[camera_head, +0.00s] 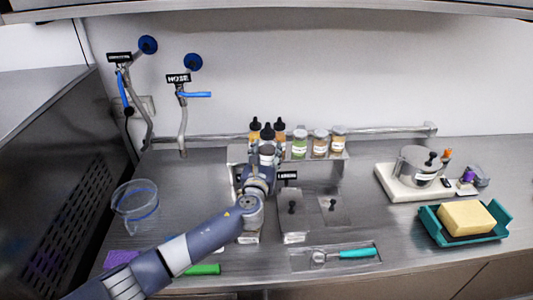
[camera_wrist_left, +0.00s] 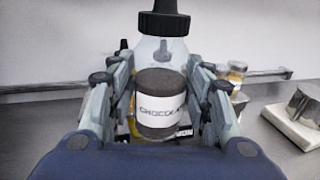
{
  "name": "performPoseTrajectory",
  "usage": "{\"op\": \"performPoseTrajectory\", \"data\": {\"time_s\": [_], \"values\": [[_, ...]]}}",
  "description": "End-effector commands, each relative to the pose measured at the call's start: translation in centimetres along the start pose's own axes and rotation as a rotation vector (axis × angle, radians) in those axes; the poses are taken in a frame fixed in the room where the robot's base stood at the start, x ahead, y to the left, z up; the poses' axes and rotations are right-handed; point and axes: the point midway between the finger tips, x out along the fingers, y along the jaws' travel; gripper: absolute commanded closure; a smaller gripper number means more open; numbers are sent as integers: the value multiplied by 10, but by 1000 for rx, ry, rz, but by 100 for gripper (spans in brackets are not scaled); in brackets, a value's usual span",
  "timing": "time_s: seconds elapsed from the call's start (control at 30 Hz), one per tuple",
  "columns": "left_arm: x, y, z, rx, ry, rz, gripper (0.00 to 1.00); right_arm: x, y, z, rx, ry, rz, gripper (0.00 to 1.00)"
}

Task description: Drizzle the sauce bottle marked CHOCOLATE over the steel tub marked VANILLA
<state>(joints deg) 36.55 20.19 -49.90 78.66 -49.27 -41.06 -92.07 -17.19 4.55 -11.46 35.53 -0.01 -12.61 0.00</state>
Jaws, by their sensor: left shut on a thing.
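The sauce bottle (camera_wrist_left: 160,100) fills the middle of the left wrist view. It is clear with dark brown sauce, a black dropper-like cap and a white label reading CHOCOL. My left gripper (camera_wrist_left: 160,85) is shut on it, one finger on each side, and the bottle looks upright. In the head view my left gripper (camera_head: 265,158) is in front of the rear shelf, with the bottle's dark cap (camera_head: 267,131) above it. Steel tubs with lids (camera_head: 293,212) are sunk in the counter right of my arm. I cannot read VANILLA on any; my arm hides part of that area.
Two more dark-capped bottles and several jars (camera_head: 320,143) stand on the rear shelf (camera_head: 237,152). A clear pitcher (camera_head: 136,207) stands left. A teal-handled scoop (camera_head: 350,253) lies in front. A teal tray (camera_head: 435,221) with a yellow sponge and a white board (camera_head: 388,180) with a steel pot are right.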

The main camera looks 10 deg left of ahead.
Motion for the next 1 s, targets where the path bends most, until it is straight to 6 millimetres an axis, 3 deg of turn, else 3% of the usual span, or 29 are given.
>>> {"op": "performPoseTrajectory", "data": {"time_s": [0.27, 1.0], "values": [[-10, -2, 0, -4, -1, -2, 79, 0, 0, 0, 0, 0, 0, 63], [-121, -20, 0, -6, 0, -2, 79, 0, 0, 0, 0, 0, 0, 63]]}}
